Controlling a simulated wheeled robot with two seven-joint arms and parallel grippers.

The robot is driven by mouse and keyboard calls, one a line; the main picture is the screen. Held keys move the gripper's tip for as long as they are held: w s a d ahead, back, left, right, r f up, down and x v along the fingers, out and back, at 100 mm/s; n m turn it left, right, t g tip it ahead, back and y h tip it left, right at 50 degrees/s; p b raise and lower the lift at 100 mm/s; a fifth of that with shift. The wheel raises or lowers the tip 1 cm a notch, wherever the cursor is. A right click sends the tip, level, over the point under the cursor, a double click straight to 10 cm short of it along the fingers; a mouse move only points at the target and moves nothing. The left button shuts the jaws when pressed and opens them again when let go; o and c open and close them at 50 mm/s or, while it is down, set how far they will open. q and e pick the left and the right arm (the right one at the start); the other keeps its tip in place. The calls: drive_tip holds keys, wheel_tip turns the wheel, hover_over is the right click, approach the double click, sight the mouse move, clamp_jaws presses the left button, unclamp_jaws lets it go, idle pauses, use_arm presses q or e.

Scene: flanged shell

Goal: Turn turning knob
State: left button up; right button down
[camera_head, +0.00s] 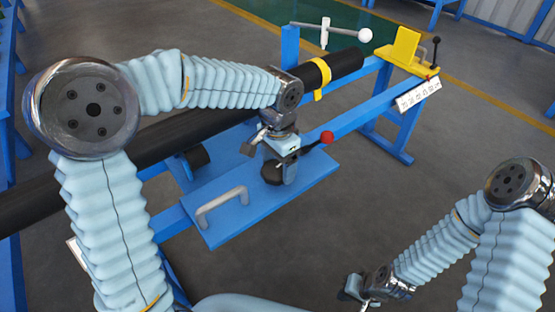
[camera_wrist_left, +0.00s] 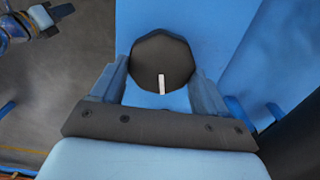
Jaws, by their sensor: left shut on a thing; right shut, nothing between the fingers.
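The turning knob (camera_wrist_left: 162,58) is a dark, many-sided knob with a white mark that points toward the bottom of the left wrist view. It sits on a blue panel and also shows in the head view (camera_head: 272,174), partly hidden by my gripper. My left gripper (camera_wrist_left: 162,75) is shut on the knob, with one finger on each side of it. In the head view my left gripper (camera_head: 281,168) comes down from above onto the panel. My right gripper (camera_head: 350,293) is at the bottom of the head view, shut and empty, well away from the panel.
The blue panel (camera_head: 240,225) carries a grey handle (camera_head: 222,205) and a lever with a red ball (camera_head: 326,137) close to my left gripper. A long black pipe (camera_head: 190,125) runs behind. A white T-handle (camera_head: 325,32) and a yellow block (camera_head: 402,48) stand farther back.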

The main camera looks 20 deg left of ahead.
sight(278, 168)
use_arm(q)
drive_tip(key=shift+m+p, duration=0.3)
drive_tip(key=shift+m, duration=0.9)
drive_tip(key=o, duration=1.1)
drive_tip(key=shift+c, duration=0.2)
drive_tip(key=shift+r, duration=0.1)
wheel_tip(278, 168, up, 14)
drive_tip(key=p, duration=0.1)
drive_tip(key=shift+s+f, duration=0.1)
drive_tip(key=shift+f, duration=0.1)
